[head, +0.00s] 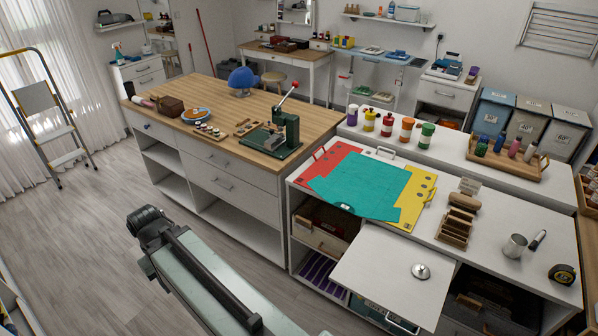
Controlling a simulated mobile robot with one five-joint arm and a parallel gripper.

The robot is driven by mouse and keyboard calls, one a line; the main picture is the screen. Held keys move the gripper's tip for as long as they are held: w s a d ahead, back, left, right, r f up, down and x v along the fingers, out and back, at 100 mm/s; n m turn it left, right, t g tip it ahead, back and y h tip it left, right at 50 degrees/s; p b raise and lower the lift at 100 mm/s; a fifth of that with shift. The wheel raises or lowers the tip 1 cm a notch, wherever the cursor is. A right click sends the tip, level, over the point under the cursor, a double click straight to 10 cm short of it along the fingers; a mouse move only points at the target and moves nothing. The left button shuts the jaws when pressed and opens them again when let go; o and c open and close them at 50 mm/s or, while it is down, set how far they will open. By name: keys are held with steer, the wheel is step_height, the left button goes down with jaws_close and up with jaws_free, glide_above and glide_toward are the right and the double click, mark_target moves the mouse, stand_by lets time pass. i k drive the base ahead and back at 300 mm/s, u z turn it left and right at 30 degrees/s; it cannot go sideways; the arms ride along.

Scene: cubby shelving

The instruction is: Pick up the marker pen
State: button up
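A slim dark pen-like object with a pale end, which looks like the marker pen (538,240), lies on the white worktop (490,238) at the right in the head view. It is small here, so I cannot be fully sure of it. It lies between a metal cup (515,246) and a tape measure (562,274), apart from the tape measure; whether it touches the cup is hard to tell. A link of my arm crosses the lower left, far from the pen. My gripper is not visible.
A wooden rack (456,225) and coloured sheets (365,185) lie on the worktop. A wood-topped counter (270,110) stands behind to the left. Grey floor (90,240) is clear at left.

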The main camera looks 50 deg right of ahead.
mark_target(533, 245)
steer(key=k, duration=0.5)
steer(key=z, duration=0.45)
steer(key=i, duration=0.2)
steer(key=z, duration=2.8)
